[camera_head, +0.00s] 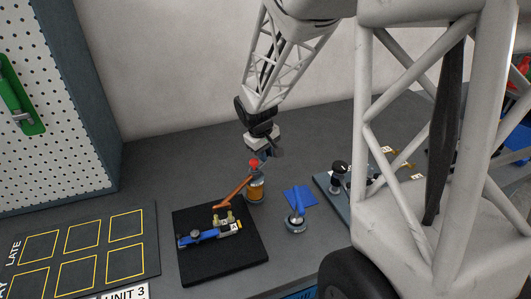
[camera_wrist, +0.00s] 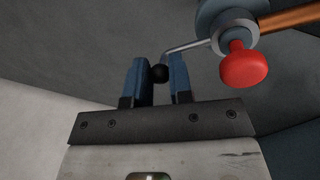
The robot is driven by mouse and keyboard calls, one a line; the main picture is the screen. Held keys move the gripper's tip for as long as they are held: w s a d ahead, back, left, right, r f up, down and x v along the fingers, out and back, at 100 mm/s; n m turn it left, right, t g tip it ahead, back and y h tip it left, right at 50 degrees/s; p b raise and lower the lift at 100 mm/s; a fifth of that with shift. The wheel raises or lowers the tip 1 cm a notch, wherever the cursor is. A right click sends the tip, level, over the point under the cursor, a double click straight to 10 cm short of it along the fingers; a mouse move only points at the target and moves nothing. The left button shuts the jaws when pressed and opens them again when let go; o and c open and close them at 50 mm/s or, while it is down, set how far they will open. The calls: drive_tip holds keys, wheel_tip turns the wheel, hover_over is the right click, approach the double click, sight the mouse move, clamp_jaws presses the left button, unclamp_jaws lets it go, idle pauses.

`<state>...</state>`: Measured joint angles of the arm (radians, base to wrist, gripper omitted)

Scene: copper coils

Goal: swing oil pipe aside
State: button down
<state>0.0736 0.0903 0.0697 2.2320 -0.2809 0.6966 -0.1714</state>
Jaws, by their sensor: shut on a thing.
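The copper oil pipe (camera_head: 234,192) slants down to the left from an oiler with an amber jar (camera_head: 256,190) and a red knob (camera_head: 254,163). Its free end is over the black mat, near the brass-coloured fittings. In the wrist view, the pipe (camera_wrist: 288,18) and red knob (camera_wrist: 243,68) are at upper right. A thin bent grey handle (camera_wrist: 186,46) runs from the oiler's collar to a black ball (camera_wrist: 159,73). My gripper (camera_wrist: 158,70) has its blue fingers shut around this ball. In the head view, my gripper (camera_head: 268,153) is just above and right of the red knob.
A black mat (camera_head: 254,262) carries a blue clamp piece (camera_head: 198,236). A blue-topped stand (camera_head: 297,200) is right of the oiler. A grey plate with fittings (camera_head: 338,200) lies further right, and a board with yellow squares (camera_head: 90,262) at left. Grey bench is clear behind the oiler.

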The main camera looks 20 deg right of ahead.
drive_tip(key=shift+s+d+m, duration=0.1)
drive_tip(key=shift+m, duration=0.2)
drive_tip(key=s+a+m+g+y, duration=0.1)
drive_tip(key=s+m, duration=0.8)
drive_tip(key=m, duration=0.9)
drive_tip(key=shift+a+m+g+y, duration=0.35)
drive_tip(key=shift+a+g, duration=0.25)
drive_tip(key=shift+g, duration=0.3)
drive_tip(key=c, duration=1)
unclamp_jaws()
drive_tip(key=shift+r, duration=0.1)
drive_tip(key=shift+w+a+r, duration=0.1)
drive_tip(key=shift+w+r, duration=0.15)
drive_tip(key=shift+r, duration=1)
drive_tip(key=shift+w+r, duration=0.25)
drive_tip(key=shift+r, duration=1)
drive_tip(key=shift+w+a+r, duration=0.1)
drive_tip(key=shift+w+r, duration=0.15)
drive_tip(key=shift+r, duration=1)
